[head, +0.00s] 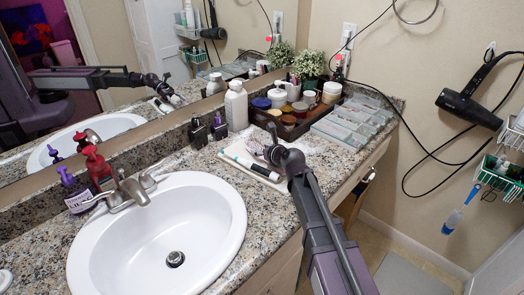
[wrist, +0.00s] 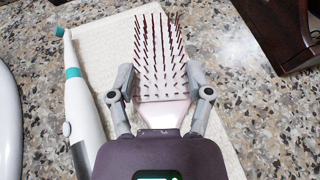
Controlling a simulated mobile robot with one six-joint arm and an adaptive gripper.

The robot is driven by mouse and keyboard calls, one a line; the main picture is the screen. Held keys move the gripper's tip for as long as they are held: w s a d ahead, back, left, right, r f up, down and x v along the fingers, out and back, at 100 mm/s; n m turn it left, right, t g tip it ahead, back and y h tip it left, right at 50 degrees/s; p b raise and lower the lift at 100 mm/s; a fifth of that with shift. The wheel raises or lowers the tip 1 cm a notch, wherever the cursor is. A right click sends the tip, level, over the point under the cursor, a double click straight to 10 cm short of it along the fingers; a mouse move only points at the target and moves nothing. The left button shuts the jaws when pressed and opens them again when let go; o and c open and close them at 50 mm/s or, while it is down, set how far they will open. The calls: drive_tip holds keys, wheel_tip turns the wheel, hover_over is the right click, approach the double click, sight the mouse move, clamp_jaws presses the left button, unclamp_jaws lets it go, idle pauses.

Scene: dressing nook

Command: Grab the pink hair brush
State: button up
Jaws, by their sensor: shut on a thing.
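The pink hair brush (wrist: 158,55) lies with its bristles facing up in the wrist view, over a white cloth (wrist: 98,40). My gripper (wrist: 160,82) has one finger on each side of the brush and is shut on it near the base of its head. The rest of the brush toward my palm is hidden by the gripper body. In the head view my gripper (head: 273,153) is low over the counter by the cloth (head: 236,158); the brush is hard to make out there.
An electric toothbrush (wrist: 82,112) lies just left of my gripper. A dark wooden tray (wrist: 285,58) with jars stands behind to the right. A clear divided organizer (head: 350,122) sits beyond it.

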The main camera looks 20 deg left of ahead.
drive_tip(key=shift+r, duration=0.15)
wheel_tip(320, 180, up, 2)
drive_tip(key=shift+p, duration=1.15)
drive_tip(key=shift+r+p, duration=0.8)
drive_tip(key=shift+r, duration=0.05)
drive_tip(key=s, duration=0.9)
drive_tip(key=s+d, duration=0.1)
drive_tip(key=s, duration=0.3)
drive_tip(key=shift+s+r+p, duration=0.4)
drive_tip(key=shift+s+d, duration=0.1)
drive_tip(key=shift+s, duration=0.95)
